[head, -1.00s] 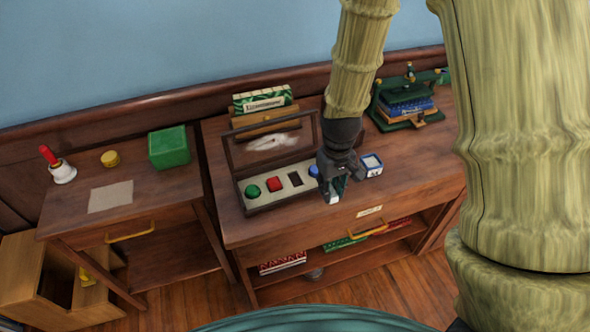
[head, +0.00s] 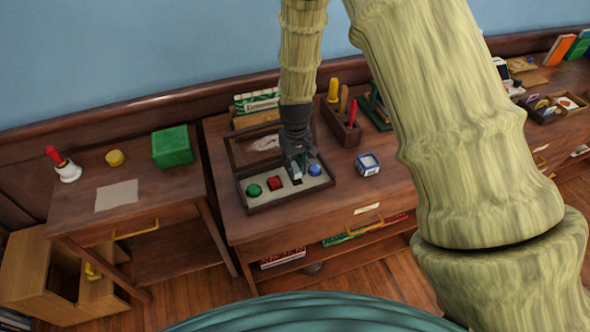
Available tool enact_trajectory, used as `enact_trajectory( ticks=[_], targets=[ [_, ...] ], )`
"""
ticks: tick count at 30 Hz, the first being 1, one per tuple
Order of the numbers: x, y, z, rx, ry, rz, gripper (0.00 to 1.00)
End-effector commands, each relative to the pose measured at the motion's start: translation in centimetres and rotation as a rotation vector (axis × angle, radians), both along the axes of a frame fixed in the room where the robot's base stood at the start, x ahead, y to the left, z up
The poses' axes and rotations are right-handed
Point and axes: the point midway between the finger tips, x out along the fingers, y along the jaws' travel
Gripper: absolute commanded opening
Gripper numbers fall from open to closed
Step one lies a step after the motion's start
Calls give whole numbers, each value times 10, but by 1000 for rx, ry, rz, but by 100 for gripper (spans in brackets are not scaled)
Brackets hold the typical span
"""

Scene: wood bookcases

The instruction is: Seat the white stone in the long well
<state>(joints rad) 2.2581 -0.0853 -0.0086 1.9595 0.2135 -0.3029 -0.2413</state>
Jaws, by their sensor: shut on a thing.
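The open display case (head: 262,207) lies on the middle desk with its glazed lid raised at the back. A green round stone (head: 253,189), a red square stone (head: 274,183) and a blue round stone (head: 315,170) sit in its pale insert. The dark long well (head: 297,181) lies between the red and blue stones, partly hidden by my gripper. My gripper (head: 297,171) points down over this well, shut on the white stone (head: 296,170). Only a small pale piece of the stone shows between the fingers. I cannot tell whether it touches the well.
A wooden tool holder (head: 341,127) with upright handles stands behind. A green box (head: 172,146) and a bell (head: 65,168) are on the left desk. Bare desktop lies in front of the case.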

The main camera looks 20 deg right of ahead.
Motion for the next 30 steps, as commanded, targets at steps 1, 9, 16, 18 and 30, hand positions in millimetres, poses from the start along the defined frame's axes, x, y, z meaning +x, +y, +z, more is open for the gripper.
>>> enact_trajectory(
  ticks=[1, 9, 16, 18, 30],
  targets=[
    [-1, 0, -4, 0, 3, 0, 0],
    [-1, 0, -26, 0, 3, -1, 0],
    [-1, -1, -27, 0, 1, 0, 0],
    [-1, -1, -28, 0, 1, 0, 0],
    [-1, 0, -30, 0, 1, 0, 45]
  ],
)
